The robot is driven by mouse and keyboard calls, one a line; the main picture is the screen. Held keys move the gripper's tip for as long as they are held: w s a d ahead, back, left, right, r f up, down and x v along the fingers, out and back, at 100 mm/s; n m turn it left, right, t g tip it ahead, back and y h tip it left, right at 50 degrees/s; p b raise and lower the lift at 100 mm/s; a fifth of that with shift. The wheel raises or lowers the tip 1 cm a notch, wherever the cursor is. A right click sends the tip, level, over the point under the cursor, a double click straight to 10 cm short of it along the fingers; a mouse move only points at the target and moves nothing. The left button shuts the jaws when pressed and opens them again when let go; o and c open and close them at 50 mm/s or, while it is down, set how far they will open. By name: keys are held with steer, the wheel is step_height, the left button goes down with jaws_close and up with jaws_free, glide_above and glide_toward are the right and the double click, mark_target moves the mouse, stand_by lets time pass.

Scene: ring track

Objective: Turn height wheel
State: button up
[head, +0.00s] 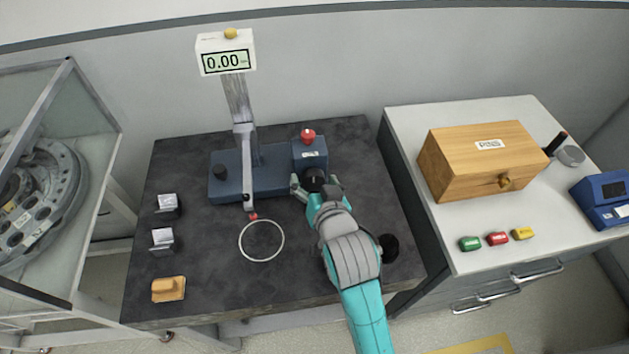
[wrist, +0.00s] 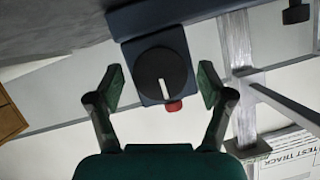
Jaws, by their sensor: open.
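A dark blue gauge (head: 265,178) stands on the dark bench top, with an upright post and a display (head: 228,62) reading 0.00. The likely height wheel is a round black knob (wrist: 161,76) with a white mark on the gauge's right block. The mark points roughly down in the wrist view. In the head view the knob (head: 314,177) is partly hidden by my gripper (head: 314,186). My gripper is open, and its fingertips (wrist: 161,86) lie on either side of the knob with visible gaps in the wrist view. I cannot tell how far the fingers reach along it.
A red button (head: 308,135) tops the same block, and another black knob (head: 219,172) is at the gauge's left. A thin ring (head: 261,240) lies in front. Two small blocks and a wooden item (head: 168,289) line the left side. A PINS box (head: 482,160) stands right.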

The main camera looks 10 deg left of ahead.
steer(key=v, duration=0.7)
steer(key=shift+s, duration=0.2)
steer(key=shift+d, duration=0.1)
